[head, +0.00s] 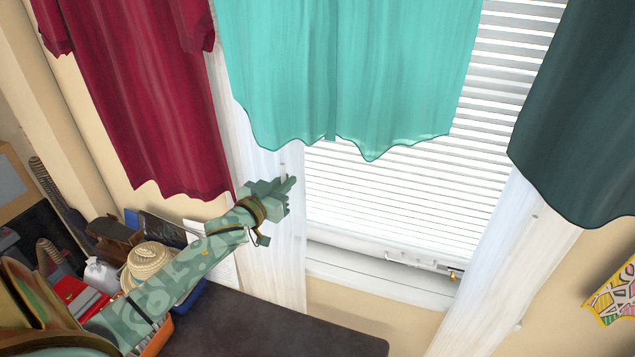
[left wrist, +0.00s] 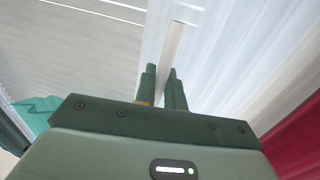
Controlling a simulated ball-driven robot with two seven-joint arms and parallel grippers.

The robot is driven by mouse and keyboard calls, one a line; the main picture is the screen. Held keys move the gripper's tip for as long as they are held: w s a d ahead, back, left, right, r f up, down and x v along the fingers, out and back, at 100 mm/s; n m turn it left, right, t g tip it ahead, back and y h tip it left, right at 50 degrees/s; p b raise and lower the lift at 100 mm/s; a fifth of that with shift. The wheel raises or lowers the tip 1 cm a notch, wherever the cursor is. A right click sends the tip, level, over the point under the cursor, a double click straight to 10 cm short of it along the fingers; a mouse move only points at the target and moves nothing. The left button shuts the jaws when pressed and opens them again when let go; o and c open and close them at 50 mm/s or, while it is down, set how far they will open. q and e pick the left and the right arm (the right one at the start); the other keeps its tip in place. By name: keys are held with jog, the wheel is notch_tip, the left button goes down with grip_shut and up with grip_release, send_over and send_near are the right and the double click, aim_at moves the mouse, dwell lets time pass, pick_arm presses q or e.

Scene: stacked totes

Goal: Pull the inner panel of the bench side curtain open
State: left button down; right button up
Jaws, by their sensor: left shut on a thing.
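A teal curtain panel (head: 345,75) hangs across the upper window, its wavy hem above my left gripper. A crimson curtain panel (head: 150,100) hangs to its left, and a dark green panel (head: 580,120) hangs at the right. My left gripper (head: 286,186) is in front of the white upright strip left of the blind. In the left wrist view its fingers (left wrist: 165,88) are shut on a thin pale rod (left wrist: 173,45). Crimson cloth (left wrist: 297,145) and teal cloth (left wrist: 38,112) show at the wrist view's edges. My right gripper is not in view.
A white slatted blind (head: 400,200) covers the window above a white sill (head: 380,285). A dark bench top (head: 270,325) lies below left, with a straw hat (head: 150,262), an orange bin and other clutter near my left arm. A colourful patterned item (head: 612,295) is at the right edge.

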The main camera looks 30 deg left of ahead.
pick_arm(q)
jog(key=s+a, duration=0.1)
jog(key=a, duration=0.6)
jog(key=s+a+p, duration=0.1)
jog(key=a, duration=0.2)
jog(key=shift+s+a, duration=0.35)
jog(key=c, duration=1.6)
grip_release()
jog(key=s+d+p, duration=0.1)
jog(key=s+p, duration=0.2)
jog(key=s, duration=1.3)
jog(key=shift+s, duration=0.15)
